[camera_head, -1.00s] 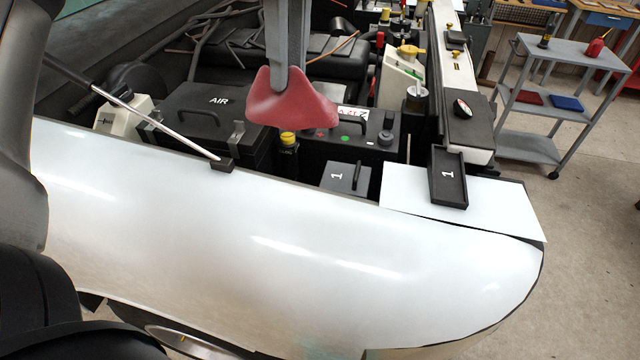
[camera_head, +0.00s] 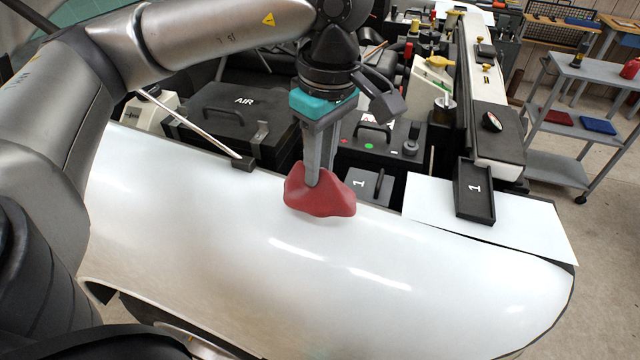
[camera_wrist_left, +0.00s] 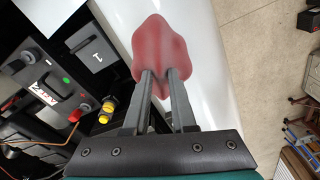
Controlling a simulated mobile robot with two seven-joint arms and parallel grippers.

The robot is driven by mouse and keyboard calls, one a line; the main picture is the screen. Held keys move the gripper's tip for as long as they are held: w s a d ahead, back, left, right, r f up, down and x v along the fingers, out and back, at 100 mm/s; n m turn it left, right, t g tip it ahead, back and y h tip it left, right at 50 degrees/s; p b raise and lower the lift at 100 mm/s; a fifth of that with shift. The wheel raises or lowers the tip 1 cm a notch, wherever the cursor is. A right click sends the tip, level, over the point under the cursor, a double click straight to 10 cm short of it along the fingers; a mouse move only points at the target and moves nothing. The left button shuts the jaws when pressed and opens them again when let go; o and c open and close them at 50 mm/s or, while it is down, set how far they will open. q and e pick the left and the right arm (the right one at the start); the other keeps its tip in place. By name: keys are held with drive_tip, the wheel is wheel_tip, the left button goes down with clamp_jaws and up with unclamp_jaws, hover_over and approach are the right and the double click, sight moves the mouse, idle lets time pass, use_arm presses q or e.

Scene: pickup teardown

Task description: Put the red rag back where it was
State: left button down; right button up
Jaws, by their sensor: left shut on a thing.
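The red rag (camera_head: 322,198) is a crumpled red cloth held in my left gripper (camera_head: 316,180). In the head view it hangs over the inner edge of the white fender (camera_head: 240,215), and I cannot tell whether it touches the surface. In the left wrist view the rag (camera_wrist_left: 160,50) shows between and beyond the fingertips (camera_wrist_left: 160,74), with the white fender (camera_wrist_left: 205,60) behind it. My right gripper is in neither view.
The engine bay lies behind the fender, with a black AIR box (camera_head: 225,115) and a battery (camera_head: 385,145). A black tray marked 1 (camera_head: 475,190) sits on a white sheet (camera_head: 430,200) at the right. A grey cart (camera_head: 575,115) holds red and blue cloths. Most of the fender is bare.

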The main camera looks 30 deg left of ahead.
sight(320, 187)
use_arm(q)
wheel_tip(320, 187, down, 5)
drive_tip(key=shift+r, duration=0.15)
drive_tip(key=shift+f, duration=0.35)
drive_tip(key=c, duration=0.7)
unclamp_jaws()
drive_tip(key=shift+r, duration=0.1)
drive_tip(key=shift+c, duration=0.2)
drive_tip(key=shift+r, duration=0.1)
drive_tip(key=shift+r+p, duration=0.15)
drive_tip(key=shift+p, duration=0.15)
drive_tip(key=r, duration=0.3)
drive_tip(key=r+b, duration=0.1)
drive_tip(key=r, duration=0.3)
drive_tip(key=d+r, duration=0.1)
drive_tip(key=r, duration=0.2)
drive_tip(key=shift+r+b, duration=0.15)
drive_tip(key=shift+b, duration=0.15)
drive_tip(key=shift+s+r, duration=0.1)
drive_tip(key=shift+r, duration=0.7)
